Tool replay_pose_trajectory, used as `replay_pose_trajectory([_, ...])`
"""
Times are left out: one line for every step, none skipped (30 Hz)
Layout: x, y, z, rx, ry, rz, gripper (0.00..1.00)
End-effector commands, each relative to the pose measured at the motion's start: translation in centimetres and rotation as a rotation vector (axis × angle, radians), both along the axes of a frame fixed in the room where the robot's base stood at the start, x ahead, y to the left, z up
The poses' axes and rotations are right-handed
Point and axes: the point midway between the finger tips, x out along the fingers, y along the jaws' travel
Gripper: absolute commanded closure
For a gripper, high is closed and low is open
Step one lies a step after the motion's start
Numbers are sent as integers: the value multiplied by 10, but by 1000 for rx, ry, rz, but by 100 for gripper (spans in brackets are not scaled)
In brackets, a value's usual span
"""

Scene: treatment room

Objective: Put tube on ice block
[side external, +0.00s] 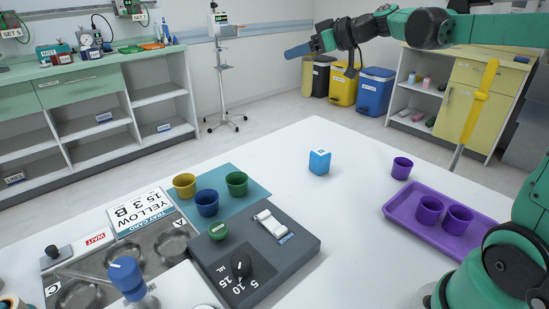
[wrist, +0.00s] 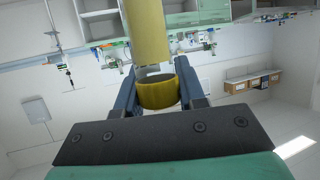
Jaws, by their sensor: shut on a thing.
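My gripper (side external: 310,48) is raised at the top of the side view, far above the table and pointing left. In the wrist view its two blue-grey fingers (wrist: 158,98) are shut on a yellow tube-like thing (wrist: 158,95). A yellow cylinder (wrist: 147,35) stands just beyond it with a pale gap between; I cannot tell if they are one piece. A small blue block with a white top (side external: 319,162), perhaps the ice block, stands alone on the white table, well below my gripper.
A purple tray (side external: 400,205) with two purple cups is at right; another purple cup (side external: 401,168) stands behind it. Yellow, blue and green cups sit on a teal mat (side external: 258,190). A dark device (side external: 290,250) and metal tray are in front. A yellow upright thing (side external: 480,100) rises at right.

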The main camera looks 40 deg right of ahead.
Motion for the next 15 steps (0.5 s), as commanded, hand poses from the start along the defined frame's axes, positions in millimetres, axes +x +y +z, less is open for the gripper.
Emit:
replay_pose_trajectory([0, -16, 10, -1, 1, -64, 100])
replay_pose_trajectory([1, -25, 15, -2, 1, -103, 100])
replay_pose_trajectory([0, -37, 22, -1, -1, -152, 100])
replay_pose_trajectory([0, -44, 27, -1, -2, -184, 100])
replay_pose_trajectory([-1, -51, 31, -2, -3, -212, 100])
replay_pose_trajectory([-2, -59, 35, 0, -5, -246, 100])
replay_pose_trajectory([-3, -63, 37, -1, -8, -264, 100])
replay_pose_trajectory([-3, -67, 38, -1, -9, -280, 100])
replay_pose_trajectory([-3, -70, 36, 0, -9, -294, 100])
replay_pose_trajectory([-4, -71, 34, 0, -10, -300, 100])
replay_pose_trajectory([-4, -72, 29, 0, -11, -303, 100])
replay_pose_trajectory([-4, -72, 21, 0, -11, -305, 100])
replay_pose_trajectory([-4, -72, 14, 1, -11, -304, 100])
replay_pose_trajectory([-4, -72, 7, 0, -11, -304, 100])
replay_pose_trajectory([-4, -72, -3, 0, -11, -303, 100])
